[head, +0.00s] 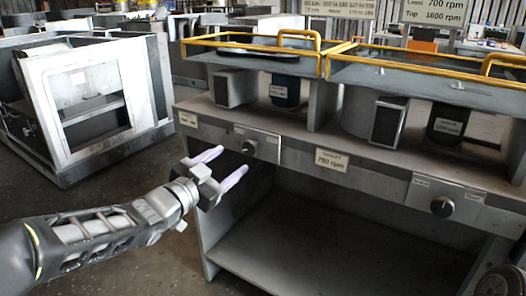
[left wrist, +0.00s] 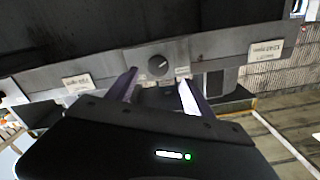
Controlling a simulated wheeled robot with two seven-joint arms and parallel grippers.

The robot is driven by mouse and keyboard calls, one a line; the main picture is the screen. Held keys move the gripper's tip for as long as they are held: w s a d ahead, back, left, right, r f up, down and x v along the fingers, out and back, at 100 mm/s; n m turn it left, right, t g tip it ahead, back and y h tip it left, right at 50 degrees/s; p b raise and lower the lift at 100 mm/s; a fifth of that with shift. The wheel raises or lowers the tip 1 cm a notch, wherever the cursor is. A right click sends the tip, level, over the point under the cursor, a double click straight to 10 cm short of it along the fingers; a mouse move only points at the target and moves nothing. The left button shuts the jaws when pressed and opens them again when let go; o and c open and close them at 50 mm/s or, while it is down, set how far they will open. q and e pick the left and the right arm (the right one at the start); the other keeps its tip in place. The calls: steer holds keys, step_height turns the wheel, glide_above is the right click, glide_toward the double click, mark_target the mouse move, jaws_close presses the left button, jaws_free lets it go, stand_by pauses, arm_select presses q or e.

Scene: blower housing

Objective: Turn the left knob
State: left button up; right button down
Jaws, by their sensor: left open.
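The left knob (head: 249,148) is a round dark dial on a light plate on the housing's front panel. It also shows in the left wrist view (left wrist: 157,66), beyond and between my two fingertips. My left gripper (head: 222,167) is open and empty, in front of the panel, to the left of and a little below the knob in the head view. Its fingers point toward the panel and look apart from the knob. The left gripper also shows in the left wrist view (left wrist: 157,85). A second knob (head: 442,206) sits on the right part of the panel. My right gripper is not in view.
The blower housing (head: 300,158) has an open lower bay with a shelf (head: 310,243). Yellow-railed trays (head: 262,51) top it. A label (head: 331,160) sits between the knobs. A grey metal frame (head: 63,150) stands at left, with bare floor nearby.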

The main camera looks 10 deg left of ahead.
mark_target(249, 148)
arm_select(q)
steer(key=shift+s+d+r, duration=0.1)
steer(key=shift+s+d, duration=0.1)
steer(key=shift+s, duration=0.05)
steer(key=shift+w, duration=0.1)
steer(key=b+x, duration=0.1)
steer(key=x, duration=0.6)
steer(key=shift+w+d+b, duration=0.15)
steer(key=shift+w+b, duration=0.15)
steer(key=shift+b, duration=0.05)
jaws_close()
stand_by(0.4)
